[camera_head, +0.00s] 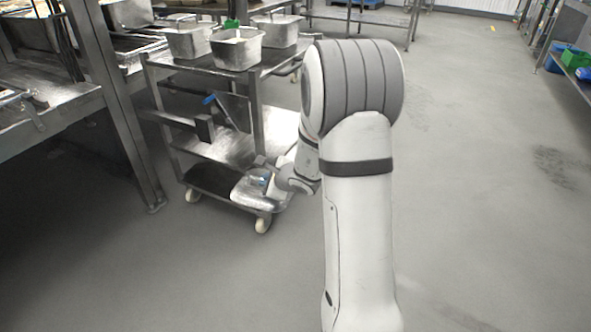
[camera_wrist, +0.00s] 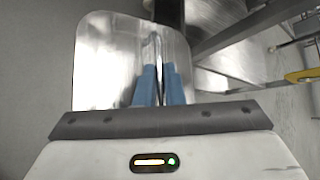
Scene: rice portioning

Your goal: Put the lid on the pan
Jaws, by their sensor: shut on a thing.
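My gripper (camera_wrist: 158,85) has blue fingers shut on the upright handle of a shiny, rounded rectangular metal lid (camera_wrist: 100,50). In the head view my gripper (camera_head: 264,180) is low at the cart's front right, with the lid (camera_head: 248,194) beside it near the bottom shelf. I cannot tell whether the lid touches the shelf. Three metal pans stand on the cart's top: a left pan (camera_head: 188,44), a front pan (camera_head: 236,54) with pale contents, and a back right pan (camera_head: 279,33). Which pan is meant is not clear.
The wheeled metal cart (camera_head: 258,115) has shelves and upright posts close to my arm. A blue-handled tool (camera_head: 209,99) and a dark box (camera_head: 204,128) are at its middle. A metal table (camera_head: 60,118) stands left.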

